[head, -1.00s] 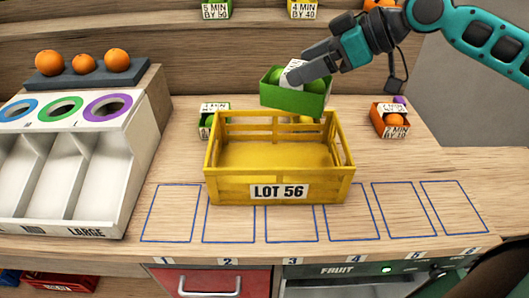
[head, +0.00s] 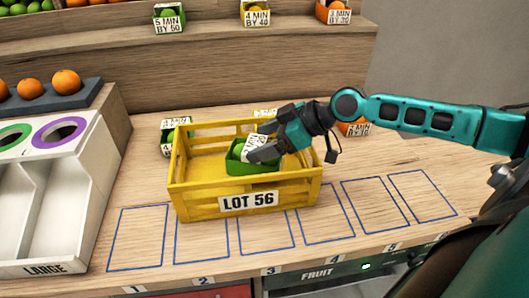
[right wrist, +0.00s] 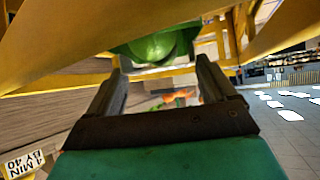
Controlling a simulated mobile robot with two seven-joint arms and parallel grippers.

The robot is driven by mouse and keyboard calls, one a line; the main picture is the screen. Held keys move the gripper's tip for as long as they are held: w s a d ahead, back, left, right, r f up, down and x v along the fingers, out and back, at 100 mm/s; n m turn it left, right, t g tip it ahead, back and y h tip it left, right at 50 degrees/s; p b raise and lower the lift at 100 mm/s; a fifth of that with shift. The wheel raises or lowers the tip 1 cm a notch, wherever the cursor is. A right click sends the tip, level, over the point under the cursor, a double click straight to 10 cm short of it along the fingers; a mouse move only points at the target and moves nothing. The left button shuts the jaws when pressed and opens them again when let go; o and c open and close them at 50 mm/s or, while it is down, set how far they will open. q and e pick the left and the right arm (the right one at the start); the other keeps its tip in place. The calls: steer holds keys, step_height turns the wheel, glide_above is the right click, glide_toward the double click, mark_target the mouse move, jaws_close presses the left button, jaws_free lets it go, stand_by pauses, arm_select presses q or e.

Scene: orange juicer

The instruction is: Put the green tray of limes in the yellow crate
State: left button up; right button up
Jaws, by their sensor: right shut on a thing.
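The yellow crate (head: 296,196), labelled LOT 56, stands upright on the wooden counter. The green tray (head: 250,168) is low inside it, right of the middle, slightly tilted, with a white label on it. My right gripper (head: 262,149) reaches over the crate from the right and is shut on the tray. The gripper and label hide most of the limes. I cannot tell whether the tray touches the crate floor. In the right wrist view, a green lime (right wrist: 160,45) shows beyond the fingers, with yellow crate slats around it. My left gripper is not in view.
Another green tray (head: 170,148) stands just behind the crate at left. An orange tray (head: 356,128) sits behind my right arm. The white sorter (head: 75,190) is at left. Blue outlined slots (head: 370,210) on the counter in front and to the right are empty.

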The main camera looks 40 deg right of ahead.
step_height(320, 180, down, 3)
steer(key=shift+r, duration=0.1)
steer(key=shift+f, duration=0.35)
steer(key=shift+f, duration=0.15)
steer(key=o, duration=1.2)
